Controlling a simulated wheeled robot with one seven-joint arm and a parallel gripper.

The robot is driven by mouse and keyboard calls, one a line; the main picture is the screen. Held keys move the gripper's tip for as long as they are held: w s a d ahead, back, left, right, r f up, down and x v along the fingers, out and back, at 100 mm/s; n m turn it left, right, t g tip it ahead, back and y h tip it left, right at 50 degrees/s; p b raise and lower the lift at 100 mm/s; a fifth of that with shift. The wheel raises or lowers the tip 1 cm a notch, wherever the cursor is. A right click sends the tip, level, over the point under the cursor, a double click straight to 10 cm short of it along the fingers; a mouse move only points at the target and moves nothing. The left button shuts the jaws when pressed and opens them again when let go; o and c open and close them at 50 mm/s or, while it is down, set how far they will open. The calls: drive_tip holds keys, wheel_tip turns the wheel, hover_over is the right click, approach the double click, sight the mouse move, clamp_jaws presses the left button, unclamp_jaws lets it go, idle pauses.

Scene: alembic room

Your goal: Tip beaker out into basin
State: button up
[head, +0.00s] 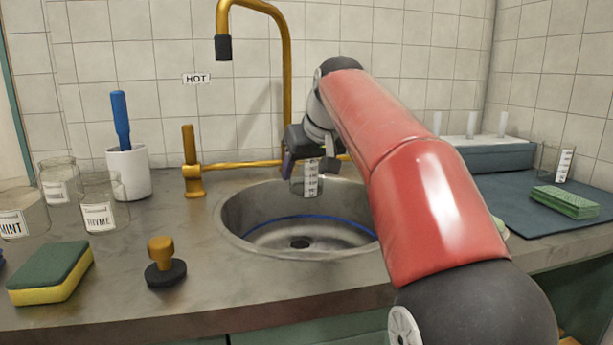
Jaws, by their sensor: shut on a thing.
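A small clear beaker (311,180) with a white graduated label is held in my gripper (306,166) over the back part of the basin. The beaker looks roughly upright; its contents cannot be made out. My gripper is shut on it, and my red arm reaches in from the lower right. The round metal basin (237,232) is sunk in the counter, with a blue line around its inside and a dark drain at the bottom. My arm hides the basin's right edge.
A brass faucet (286,75) rises behind the basin, its spout up and to the left. Labelled jars (105,205), a sponge (50,275), a black stopper (165,270) and a white cup (128,172) stand left. Another beaker (552,160) and a green sponge (563,202) are on the right mat.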

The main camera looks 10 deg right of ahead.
drive_tip(key=shift+w+f+t+b, duration=0.1)
drive_tip(key=shift+f+t+b, duration=0.2)
drive_tip(key=shift+t+b, duration=1.35)
drive_tip(key=shift+r+g+b, duration=0.25)
drive_tip(key=shift+g+b, duration=0.1)
drive_tip(key=shift+b, duration=0.35)
drive_tip(key=shift+f+b, duration=0.2)
drive_tip(key=shift+b, duration=0.35)
drive_tip(key=shift+w+t+b, duration=0.15)
drive_tip(key=shift+t+b, duration=0.45)
drive_tip(key=shift+b, duration=0.4)
drive_tip(key=t+b, duration=0.1)
drive_tip(key=b, duration=0.2)
drive_tip(key=shift+w+r+t, duration=0.25)
drive_tip(key=shift+w+t, duration=0.05)
drive_tip(key=shift+t, duration=0.1)
drive_tip(key=shift+r+b, duration=0.3)
drive_tip(key=shift+b, duration=0.05)
